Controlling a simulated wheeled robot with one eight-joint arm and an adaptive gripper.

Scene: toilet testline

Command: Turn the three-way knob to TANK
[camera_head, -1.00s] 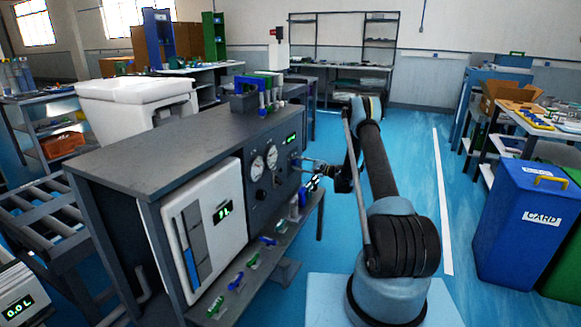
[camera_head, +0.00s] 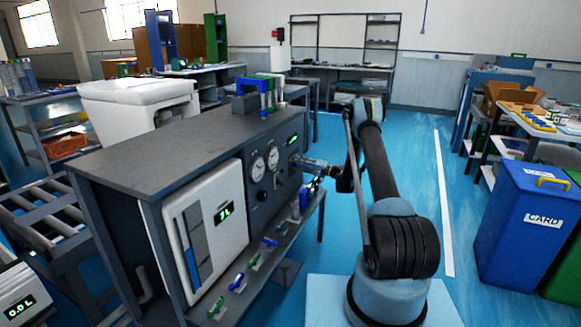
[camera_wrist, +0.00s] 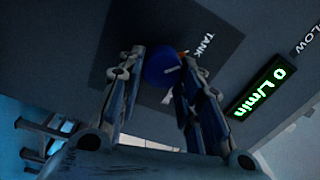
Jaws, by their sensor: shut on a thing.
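The three-way knob (camera_wrist: 160,68) is a round blue knob on the dark panel, seen in the wrist view. A small orange mark shows at its upper right edge, near the printed word TANK (camera_wrist: 200,44). Another white label below the knob is partly hidden by a finger. My gripper (camera_wrist: 162,70) is shut on the knob, with one finger on each side of it. In the head view my gripper (camera_head: 306,164) reaches the right end of the bench's front panel, and the knob is hidden there.
A green display (camera_wrist: 264,88) beside the knob reads 0 L/min. Two round gauges (camera_head: 265,163) and a white unit reading 7L (camera_head: 218,228) are on the bench front. A low shelf (camera_head: 275,256) below holds several small coloured parts. A blue CARD bin (camera_head: 525,230) stands right.

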